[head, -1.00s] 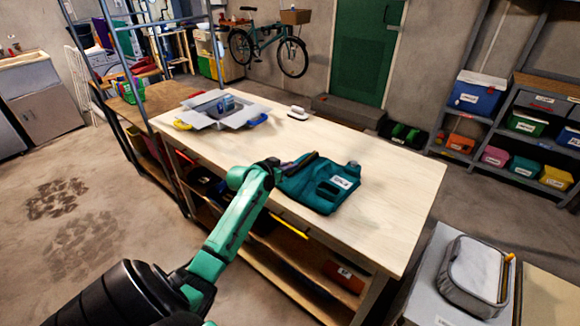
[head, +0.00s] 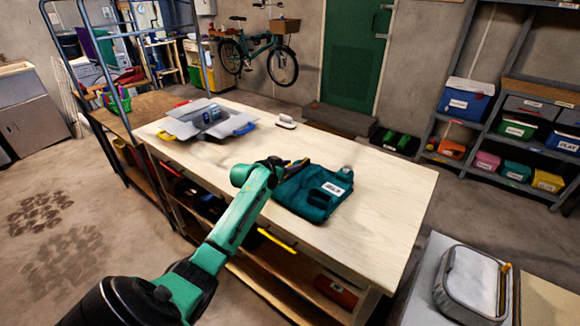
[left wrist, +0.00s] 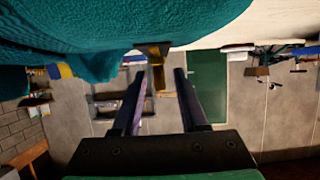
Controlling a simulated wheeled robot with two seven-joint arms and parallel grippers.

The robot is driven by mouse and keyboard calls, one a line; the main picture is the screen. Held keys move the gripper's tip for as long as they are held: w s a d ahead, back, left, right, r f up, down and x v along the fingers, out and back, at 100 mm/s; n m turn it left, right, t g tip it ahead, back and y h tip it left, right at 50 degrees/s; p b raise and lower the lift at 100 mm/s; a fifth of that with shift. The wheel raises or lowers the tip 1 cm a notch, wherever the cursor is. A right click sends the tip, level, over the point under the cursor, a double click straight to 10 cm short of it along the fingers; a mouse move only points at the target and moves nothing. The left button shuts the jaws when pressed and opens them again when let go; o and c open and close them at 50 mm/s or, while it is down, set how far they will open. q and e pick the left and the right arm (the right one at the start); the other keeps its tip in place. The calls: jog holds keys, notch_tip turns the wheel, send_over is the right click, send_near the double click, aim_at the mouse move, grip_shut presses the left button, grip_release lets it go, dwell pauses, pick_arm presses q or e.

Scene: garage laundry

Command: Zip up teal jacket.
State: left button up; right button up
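The teal jacket (head: 314,198) lies on the pale wooden workbench, with a white label on its front. My left gripper (head: 300,164) is at the jacket's upper left edge. In the left wrist view the teal fabric (left wrist: 110,22) fills the top left. A brass-coloured pull (left wrist: 157,76) hangs from a dark slider at the fabric's edge. It appears between the two fingertips of my left gripper (left wrist: 160,76), with visible gaps on both sides. The fingers are apart and not closed on it. My right gripper is in neither view.
The workbench (head: 385,190) has free room right of the jacket. An open grey box (head: 208,120) and a white-topped brush-like item (head: 286,121) stand farther back. A yellow bar (head: 277,240) shows at the bench's front edge. A grey case (head: 472,282) lies at lower right.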

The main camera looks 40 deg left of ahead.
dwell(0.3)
pick_arm(q)
jog(key=b+v, duration=0.1)
jog(key=v, duration=1.3)
jog(key=shift+s+r, duration=0.2)
jog(key=shift+s, duration=0.05)
jog(key=shift+w, duration=0.1)
jog(key=shift+c, duration=1.2)
jog(key=shift+n, duration=0.4)
grip_shut()
jog(key=s+f+n+t+p, duration=0.1)
jog(key=s+n, duration=0.1)
jog(key=n, duration=1.6)
jog(key=s+f+n+p, duration=0.1)
jog(key=s+n+p, duration=0.1)
jog(key=n, duration=1.5)
jog(key=x, duration=0.9)
jog(key=p+x, duration=0.1)
jog(key=x, duration=0.3)
jog(key=shift+w+r, duration=0.25)
jog(key=shift+w, duration=0.05)
